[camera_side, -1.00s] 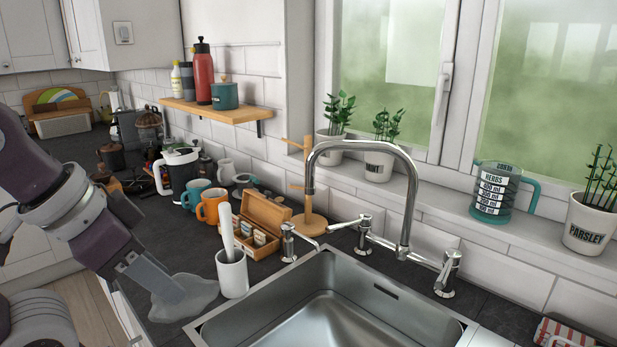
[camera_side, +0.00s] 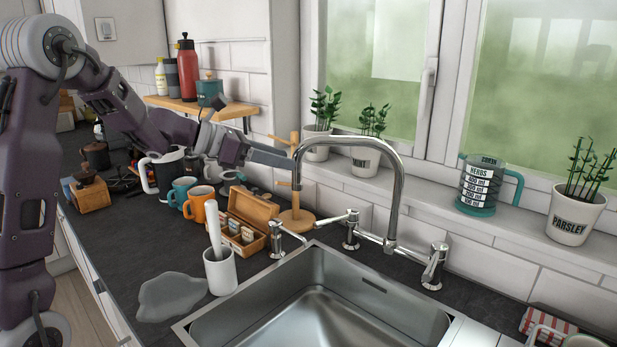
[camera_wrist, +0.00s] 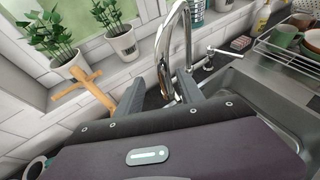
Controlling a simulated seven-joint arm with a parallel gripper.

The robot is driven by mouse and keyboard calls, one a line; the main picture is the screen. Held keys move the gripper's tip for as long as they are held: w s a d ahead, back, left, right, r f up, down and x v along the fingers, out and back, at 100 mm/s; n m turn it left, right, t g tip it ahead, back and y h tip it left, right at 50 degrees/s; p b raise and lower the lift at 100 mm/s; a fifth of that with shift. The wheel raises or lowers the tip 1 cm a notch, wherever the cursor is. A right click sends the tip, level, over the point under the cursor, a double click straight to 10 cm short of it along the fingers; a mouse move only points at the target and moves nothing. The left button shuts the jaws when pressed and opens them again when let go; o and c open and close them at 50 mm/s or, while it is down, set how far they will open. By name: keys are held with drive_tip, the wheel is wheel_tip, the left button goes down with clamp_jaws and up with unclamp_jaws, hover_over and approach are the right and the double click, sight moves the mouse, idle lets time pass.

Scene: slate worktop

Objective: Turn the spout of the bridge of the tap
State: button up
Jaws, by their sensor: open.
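The chrome bridge tap (camera_side: 397,200) stands behind the sink, its tall spout (camera_side: 350,143) arching left over the basin. My gripper (camera_side: 290,161) is raised left of the tap, its fingers pointing right at the spout's down-turned end. In the side view the fingertips overlap that end, and I cannot tell whether they touch it. In the wrist view my open gripper (camera_wrist: 176,82) has a finger on either side of the lower part of the picture of the spout (camera_wrist: 163,45). The spout shows beyond and between the fingers. Nothing is held.
A wooden mug tree (camera_side: 296,215) stands just behind and below my gripper. Potted plants (camera_side: 365,160) and a measuring jug (camera_side: 481,187) line the sill. A wooden box (camera_side: 250,208), orange mug (camera_side: 203,208) and white cup (camera_side: 221,273) stand left of the sink (camera_side: 335,255).

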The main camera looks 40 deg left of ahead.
sight(300, 174)
drive_tip(key=w+d+f, duration=0.1)
drive_tip(key=w, duration=0.1)
drive_tip(key=w+d+f, duration=0.1)
drive_tip(key=f, duration=0.1)
drive_tip(key=w+d+f, duration=0.1)
drive_tip(key=w+f, duration=0.1)
drive_tip(key=shift+w+d, duration=0.35)
clamp_jaws()
idle(1.1)
